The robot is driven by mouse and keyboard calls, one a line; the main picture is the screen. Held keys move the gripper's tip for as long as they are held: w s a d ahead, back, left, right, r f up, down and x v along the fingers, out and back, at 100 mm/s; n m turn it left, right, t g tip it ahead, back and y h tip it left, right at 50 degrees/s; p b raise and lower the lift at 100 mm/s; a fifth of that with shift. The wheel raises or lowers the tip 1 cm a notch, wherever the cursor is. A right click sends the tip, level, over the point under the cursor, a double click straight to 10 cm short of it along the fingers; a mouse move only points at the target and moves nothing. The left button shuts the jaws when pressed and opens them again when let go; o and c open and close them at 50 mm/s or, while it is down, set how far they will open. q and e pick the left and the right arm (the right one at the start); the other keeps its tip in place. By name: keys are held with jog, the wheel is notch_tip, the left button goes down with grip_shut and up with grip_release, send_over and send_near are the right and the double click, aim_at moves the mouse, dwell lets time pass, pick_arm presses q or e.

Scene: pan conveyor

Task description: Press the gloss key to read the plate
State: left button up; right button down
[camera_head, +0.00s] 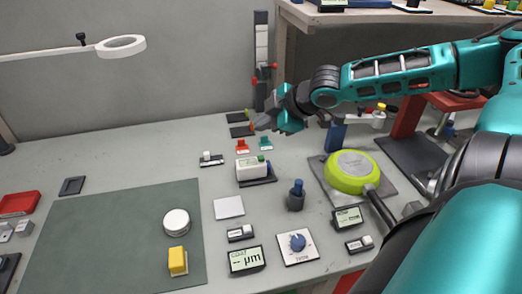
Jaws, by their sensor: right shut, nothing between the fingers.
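A white boxy meter (250,172) with a green-topped part sits on a dark base near the table's middle. Small keys with pale caps stand by the displays: one (240,234) above the µm display and one (359,244) below the right display (348,217). Their labels are too small to read, so I cannot tell which is the gloss key. A pale square plate (229,207) lies flat left of a dark blue-topped cylinder. My right gripper (260,124) is shut and empty, behind the white meter and apart from these keys. My left gripper is out of view.
A lime-green pan (352,172) sits on a metal plate at the right, its handle pointing toward me. The µm display (246,260) shows dashes beside a blue dial (297,243). A green mat (110,240) holds a white disc (177,221) and yellow block (178,260).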

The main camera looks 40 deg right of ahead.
aim_at(264, 158)
notch_tip(264, 158, down, 7)
jog(key=b, duration=0.5)
jog(key=shift+r+b, duration=0.2)
jog(key=shift+b, duration=0.2)
jog(key=shift+f, duration=0.15)
dwell(1.1)
jog(key=shift+f+b, duration=0.4)
jog(key=shift+b, duration=0.15)
